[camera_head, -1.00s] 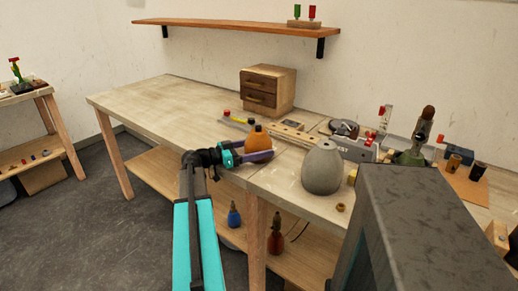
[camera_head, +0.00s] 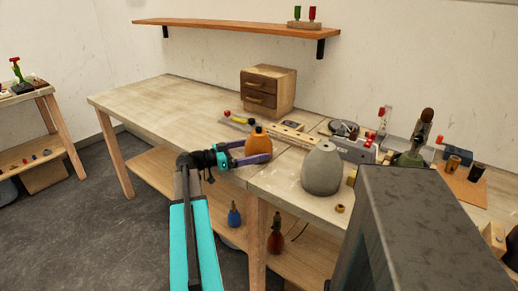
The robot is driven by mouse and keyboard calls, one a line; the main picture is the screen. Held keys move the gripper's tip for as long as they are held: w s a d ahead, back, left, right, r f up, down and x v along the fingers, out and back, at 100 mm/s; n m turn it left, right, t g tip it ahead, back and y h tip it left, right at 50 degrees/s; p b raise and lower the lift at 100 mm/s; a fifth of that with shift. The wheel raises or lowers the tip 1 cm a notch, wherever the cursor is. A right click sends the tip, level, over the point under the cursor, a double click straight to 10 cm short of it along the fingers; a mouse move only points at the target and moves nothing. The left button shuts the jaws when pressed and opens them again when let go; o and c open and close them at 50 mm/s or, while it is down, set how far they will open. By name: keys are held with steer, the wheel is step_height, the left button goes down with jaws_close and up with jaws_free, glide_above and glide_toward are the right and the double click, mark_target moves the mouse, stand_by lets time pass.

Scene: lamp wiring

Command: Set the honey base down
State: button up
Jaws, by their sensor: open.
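The honey base (camera_head: 258,142) is a rounded orange-amber body with a dark top. It stands upright on the workbench (camera_head: 160,108), near the front edge and left of a grey rounded base. My gripper (camera_head: 253,150) reaches in from the left at the end of my teal arm. Its purple fingers are apart, one on the near side of the honey base and one toward its far side. The near finger hides the lower part of the honey base, so I cannot tell whether the fingers touch it.
The grey base (camera_head: 321,169) stands close on the right, with a small brass ring (camera_head: 340,209) by it. A wooden drawer box (camera_head: 268,91) and a pale strip with holes (camera_head: 288,133) lie behind. The bench's left half is clear. Blue and red-brown bottles stand on the lower shelf.

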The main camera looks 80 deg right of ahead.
steer(key=b+v, duration=0.1)
steer(key=v, duration=1)
steer(key=shift+w+a, duration=0.1)
steer(key=shift+w, duration=0.25)
steer(key=shift+r, duration=0.1)
